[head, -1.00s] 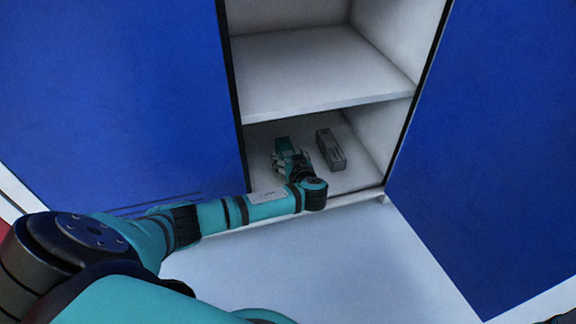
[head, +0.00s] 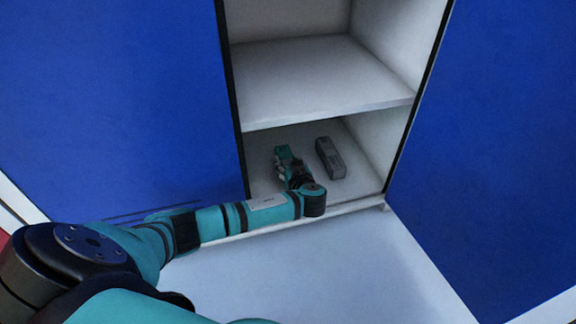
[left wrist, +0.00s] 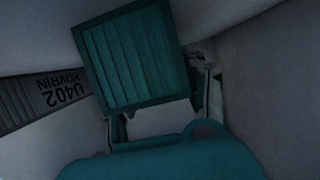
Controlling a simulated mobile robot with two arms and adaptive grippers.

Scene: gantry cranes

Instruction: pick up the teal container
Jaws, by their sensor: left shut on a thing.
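The teal container (head: 283,151) is on the lower level of the white cabinet, left of a grey container. In the left wrist view, the ribbed teal container (left wrist: 132,58) fills the upper middle, slightly turned, between the two fingers. My left gripper (head: 284,161) reaches into the compartment and is shut on the teal container. I cannot tell whether the container touches the cabinet floor. My right gripper is not in view.
The grey container (head: 330,158) lies close by on the right; its side lettering shows in the left wrist view (left wrist: 62,88). A white shelf (head: 310,75) hangs above. Blue panels (head: 110,100) stand on both sides of the opening.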

